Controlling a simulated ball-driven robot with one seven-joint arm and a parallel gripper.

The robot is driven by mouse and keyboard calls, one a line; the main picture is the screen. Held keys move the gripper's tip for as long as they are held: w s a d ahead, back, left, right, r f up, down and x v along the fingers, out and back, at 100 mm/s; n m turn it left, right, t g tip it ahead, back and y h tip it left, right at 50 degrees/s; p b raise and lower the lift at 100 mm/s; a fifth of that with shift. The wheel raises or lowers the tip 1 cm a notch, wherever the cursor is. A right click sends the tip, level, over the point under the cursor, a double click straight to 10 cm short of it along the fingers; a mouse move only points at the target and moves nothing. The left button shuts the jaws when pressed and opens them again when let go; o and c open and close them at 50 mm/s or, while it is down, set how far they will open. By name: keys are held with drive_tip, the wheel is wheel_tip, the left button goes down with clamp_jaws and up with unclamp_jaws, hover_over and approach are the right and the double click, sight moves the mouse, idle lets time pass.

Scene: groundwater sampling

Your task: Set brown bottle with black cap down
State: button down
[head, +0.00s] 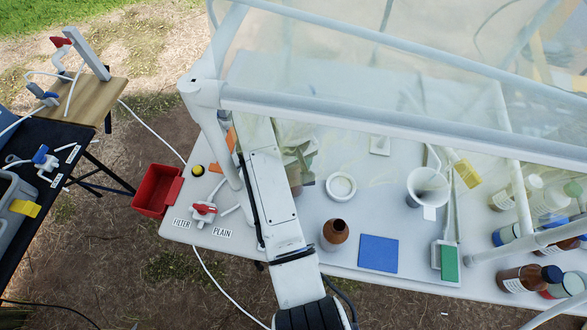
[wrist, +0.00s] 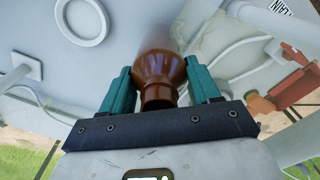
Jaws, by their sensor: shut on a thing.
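My gripper (wrist: 160,82) shows in the wrist view with teal fingers on either side of a brown bottle (wrist: 158,66), shut on it. The bottle's narrow brown neck points towards the gripper's base, and I see no black cap on it. In the head view my arm covers most of the gripper, and only a brown patch of the held bottle (head: 295,177) shows beside it, over the white table (head: 300,225). I cannot tell whether its base touches the table. A separate open brown bottle (head: 335,235) stands near the table's front edge.
A white ring (head: 341,186), a blue pad (head: 378,253) and a white jug (head: 428,187) are to the right. A red valve (head: 204,209) and red bin (head: 158,190) are left. Several capped bottles crowd the right end. A clear, white-framed canopy overhangs the back.

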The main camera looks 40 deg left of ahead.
drive_tip(key=shift+f, duration=1.15)
drive_tip(key=shift+f, duration=0.15)
drive_tip(key=shift+c, duration=1.2)
unclamp_jaws()
drive_tip(key=shift+r, duration=3.9)
